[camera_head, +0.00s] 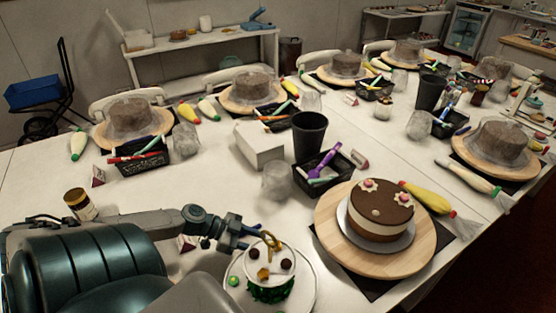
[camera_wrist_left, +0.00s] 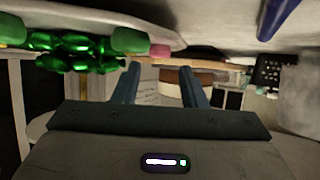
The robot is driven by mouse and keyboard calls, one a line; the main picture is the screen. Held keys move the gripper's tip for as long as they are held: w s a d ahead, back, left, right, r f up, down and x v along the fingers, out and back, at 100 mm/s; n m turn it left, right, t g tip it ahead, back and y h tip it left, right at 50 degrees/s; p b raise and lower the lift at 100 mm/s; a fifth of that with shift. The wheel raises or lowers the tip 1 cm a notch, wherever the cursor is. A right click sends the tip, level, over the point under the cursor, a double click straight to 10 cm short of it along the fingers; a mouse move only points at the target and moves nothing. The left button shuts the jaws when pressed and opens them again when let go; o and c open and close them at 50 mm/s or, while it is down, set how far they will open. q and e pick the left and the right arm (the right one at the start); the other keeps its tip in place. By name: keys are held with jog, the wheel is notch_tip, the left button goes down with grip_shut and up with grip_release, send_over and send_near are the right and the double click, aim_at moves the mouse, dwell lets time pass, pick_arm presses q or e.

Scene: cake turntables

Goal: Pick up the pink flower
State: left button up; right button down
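In the head view, my left gripper (camera_head: 250,237) is beside the top of a small white cake (camera_head: 262,263) with green trim. In the left wrist view, which looks upside down, its two fingers (camera_wrist_left: 160,88) are apart with nothing gripped between them. A small pink piece (camera_wrist_left: 160,50), possibly the pink flower, shows just beyond the fingers near green pieces (camera_wrist_left: 130,39). I cannot make out this piece in the head view. Pink flowers (camera_head: 368,185) also sit on the brown and white cake (camera_head: 378,218) to the right. My right gripper is not in view.
The brown cake stands on a round wooden board (camera_head: 330,235). A black basket (camera_head: 318,186) of tools, a black cup (camera_head: 308,135) and a clear glass (camera_head: 276,180) stand behind. A jar (camera_head: 79,205) is at left. Some bare table lies left of the white box (camera_head: 259,145).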

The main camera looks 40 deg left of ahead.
pick_arm(q)
jog(key=x, duration=0.3)
jog(key=shift+w+d, duration=0.3)
jog(key=shift+w+d+f, duration=0.3)
jog(key=shift+d+f, duration=0.05)
jog(key=shift+d, duration=0.15)
jog(key=c, duration=0.7)
